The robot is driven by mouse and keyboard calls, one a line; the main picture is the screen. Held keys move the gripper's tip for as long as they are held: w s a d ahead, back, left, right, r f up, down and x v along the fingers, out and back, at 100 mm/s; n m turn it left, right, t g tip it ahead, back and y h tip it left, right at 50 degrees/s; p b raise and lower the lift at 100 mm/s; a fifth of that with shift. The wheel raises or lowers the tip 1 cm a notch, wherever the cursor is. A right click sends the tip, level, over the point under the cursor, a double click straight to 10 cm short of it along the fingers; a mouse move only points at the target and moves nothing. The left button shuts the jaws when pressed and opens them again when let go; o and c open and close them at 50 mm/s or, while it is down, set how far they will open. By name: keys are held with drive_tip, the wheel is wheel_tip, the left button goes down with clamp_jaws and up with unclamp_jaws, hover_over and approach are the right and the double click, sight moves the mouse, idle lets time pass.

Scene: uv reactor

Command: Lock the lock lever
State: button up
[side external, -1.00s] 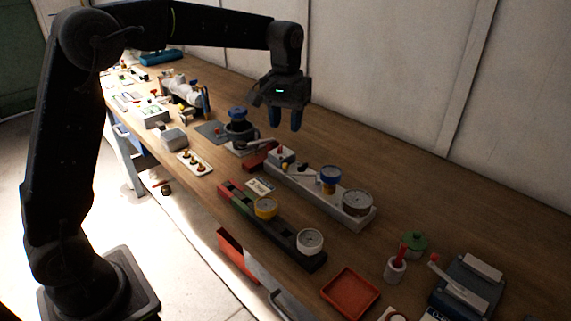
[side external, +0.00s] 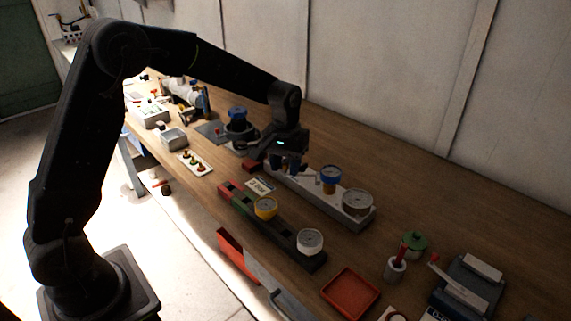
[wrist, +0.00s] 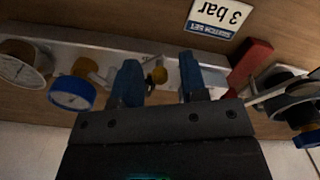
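The grey-white manifold bar (side external: 330,203) lies on the bench, with a blue-rimmed gauge (side external: 331,174) and a grey-rimmed gauge (side external: 357,202) on it. My gripper (side external: 286,168) is low over the bar's far end, left of the blue gauge. In the wrist view its two blue fingers (wrist: 159,64) are apart. I see no contact and no held object. I cannot clearly tell which part is the lock lever; the gripper hides that end in the side view.
A "3 bar" sign (wrist: 220,16) lies near the bar. A red block (wrist: 250,62) is close to the gripper. A dark rail with a yellow gauge (side external: 265,207) and a white gauge (side external: 310,241) is in front. An orange tray (side external: 350,294) stands at right.

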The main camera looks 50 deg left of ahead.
drive_tip(key=shift+c, duration=0.5)
clamp_jaws()
drive_tip(key=shift+s+d, duration=0.1)
drive_tip(key=d+n, duration=0.1)
drive_tip(key=n, duration=0.1)
drive_tip(key=s+d+n, duration=0.1)
drive_tip(key=n, duration=0.1)
drive_tip(key=shift+s+d, duration=0.15)
drive_tip(key=shift+s, duration=0.15)
drive_tip(key=shift+s+d+n, duration=0.25)
drive_tip(key=shift+d+n, duration=0.5)
drive_tip(key=shift+n, duration=0.45)
drive_tip(key=shift+d+n, duration=0.9)
drive_tip(key=shift+n, duration=0.4)
drive_tip(key=shift+o, duration=0.5)
unclamp_jaws()
